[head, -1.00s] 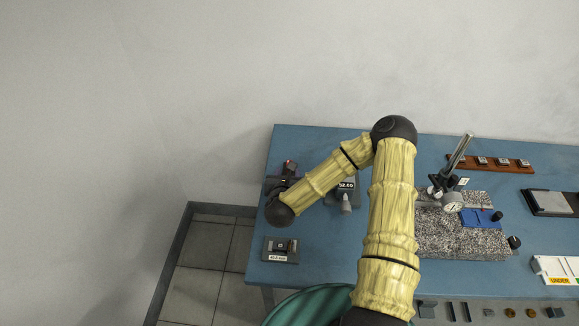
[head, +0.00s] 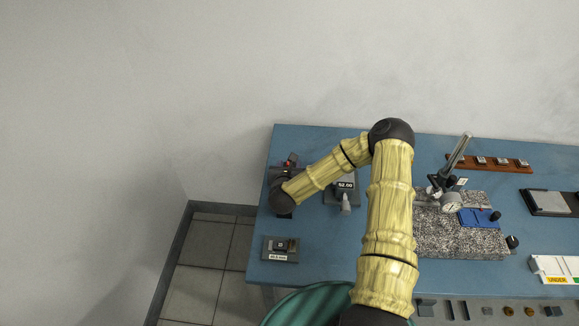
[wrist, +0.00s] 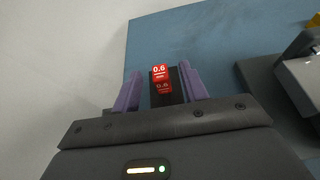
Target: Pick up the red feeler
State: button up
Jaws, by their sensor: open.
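The red feeler (wrist: 159,74) is marked 0.6 and shows in the wrist view between the two purple fingers of my gripper (wrist: 160,69). A darker lower part with a second, dimmer 0.6 marking sits just below it. The fingers are open, with a gap visible on each side of the feeler. In the head view a small red spot (head: 290,162) shows at the table's back left corner, just beyond my wrist; my arm hides most of the gripper there.
A small dark fixture (head: 280,248) lies at the front left. A granite plate (head: 440,235) with a dial gauge stands further right. A wall is close behind.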

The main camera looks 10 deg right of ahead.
jog(key=shift+c, duration=0.4)
grip_shut()
notch_tip(320, 180, up, 10)
jog(key=b, duration=0.1)
dwell(0.6)
jog(key=s+r+n+y+p, duration=0.2)
jog(key=s+p, duration=0.7)
jog(key=p, duration=0.7)
jog(key=shift+r+n+t+y, duration=0.4)
jog(key=shift+n+y, duration=0.4)
jog(key=shift+y, duration=0.3)
jog(key=shift+w, duration=0.1)
